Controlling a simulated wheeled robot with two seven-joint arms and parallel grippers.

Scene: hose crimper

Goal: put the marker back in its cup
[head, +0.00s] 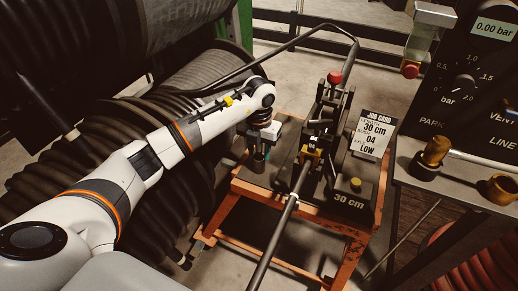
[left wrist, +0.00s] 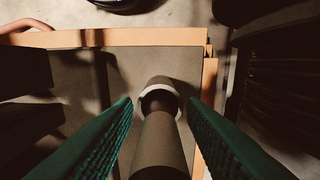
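In the left wrist view a thick grey-brown cylinder (left wrist: 160,150), which looks like the marker, stands between the two green ribbed fingers of my left gripper (left wrist: 160,112). Gaps show on both sides of it, so the fingers are open around it and not touching it. Its far end meets a pale-rimmed ring (left wrist: 160,88) that looks like the cup's mouth; how deep it sits is hard to tell. In the head view my left gripper (head: 258,157) points down over the left part of the orange-framed bench, largely hiding marker and cup. My right gripper is not in view.
A crimper with a red knob (head: 335,77) and a dark hose (head: 282,217) stands right of my left gripper on the orange-framed bench (head: 350,244). A job card (head: 371,135) stands behind. A gauge panel (head: 462,80) is at right; big black hoses (head: 105,130) lie at left.

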